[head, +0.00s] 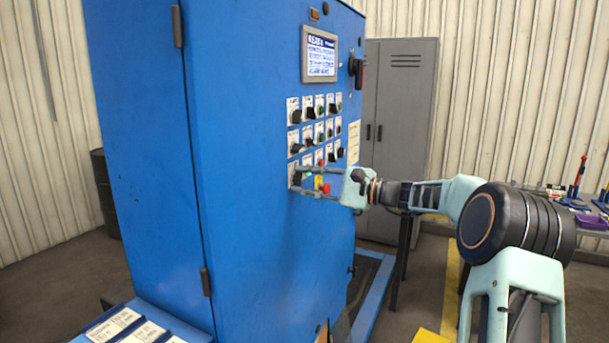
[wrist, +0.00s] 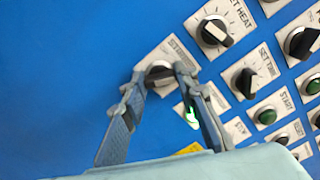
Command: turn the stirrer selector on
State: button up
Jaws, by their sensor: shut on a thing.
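The stirrer selector (wrist: 158,74) is a dark round knob on a white plate (wrist: 178,48) whose label is partly readable in the wrist view. My gripper (wrist: 160,77) has one finger on each side of the knob and is shut on it. The fingers cover the knob's sides, and its pointer direction is hard to tell. In the head view my gripper (head: 298,177) reaches from the right to the lowest row at the left of the blue cabinet's (head: 240,230) control panel, where its fingers partly hide the knob.
A lit green lamp (wrist: 191,116) sits close beside my right finger. The set heat knob (wrist: 214,32), another selector (wrist: 246,82) and a green start button (wrist: 266,116) are near. In the head view, a screen (head: 320,54) is above and a grey locker (head: 399,110) stands behind.

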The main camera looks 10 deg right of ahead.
jog(key=shift+m, duration=0.5)
jog(key=o, duration=1.2)
jog(key=shift+c, duration=0.2)
jog(key=v, duration=1.2)
jog(key=shift+f, duration=0.1)
